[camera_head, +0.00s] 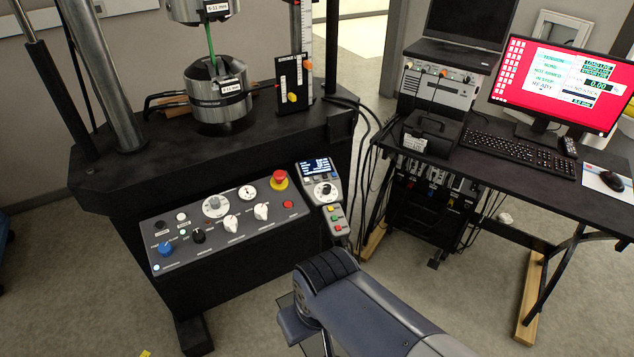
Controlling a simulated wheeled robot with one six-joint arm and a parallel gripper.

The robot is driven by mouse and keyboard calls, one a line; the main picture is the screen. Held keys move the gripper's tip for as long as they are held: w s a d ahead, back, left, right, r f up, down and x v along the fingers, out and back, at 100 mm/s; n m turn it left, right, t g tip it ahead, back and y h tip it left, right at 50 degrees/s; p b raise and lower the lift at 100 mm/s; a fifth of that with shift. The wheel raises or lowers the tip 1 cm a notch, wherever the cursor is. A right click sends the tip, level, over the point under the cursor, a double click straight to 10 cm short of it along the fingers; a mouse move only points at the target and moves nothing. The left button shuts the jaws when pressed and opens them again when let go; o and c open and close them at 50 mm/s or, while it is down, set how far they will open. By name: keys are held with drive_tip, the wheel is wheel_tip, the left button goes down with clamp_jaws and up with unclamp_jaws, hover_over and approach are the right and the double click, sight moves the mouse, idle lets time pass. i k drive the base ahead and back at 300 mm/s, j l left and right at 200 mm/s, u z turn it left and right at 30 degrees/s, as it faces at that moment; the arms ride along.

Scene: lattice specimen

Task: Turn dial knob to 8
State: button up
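A sloped grey control panel (228,225) on the front of the black testing machine carries several knobs. They include a blue knob (165,248), a black knob (198,236), two white pointer knobs, one at the left (231,222) and one at the right (262,211), and a grey round knob (214,204) on a white dial plate. A handset (321,184) beside the panel has a small screen and a round dial knob (325,189). The scale numbers are too small to read, so I cannot tell which knob has an 8. My gripper is not visible; only my arm shows, apart from the panel.
A red emergency stop button (279,180) sits at the panel's upper right. A desk (492,170) with a red-screened monitor (562,84) and a keyboard (517,152) stands at the right. Cables hang between machine and desk. Open floor lies in front of the panel.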

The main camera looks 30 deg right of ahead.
sight(326, 189)
drive_tip(key=i+z, duration=0.3)
drive_tip(key=i, duration=0.15)
drive_tip(key=i+j+z, duration=0.1)
drive_tip(key=i+z, duration=0.25)
drive_tip(key=i, duration=0.1)
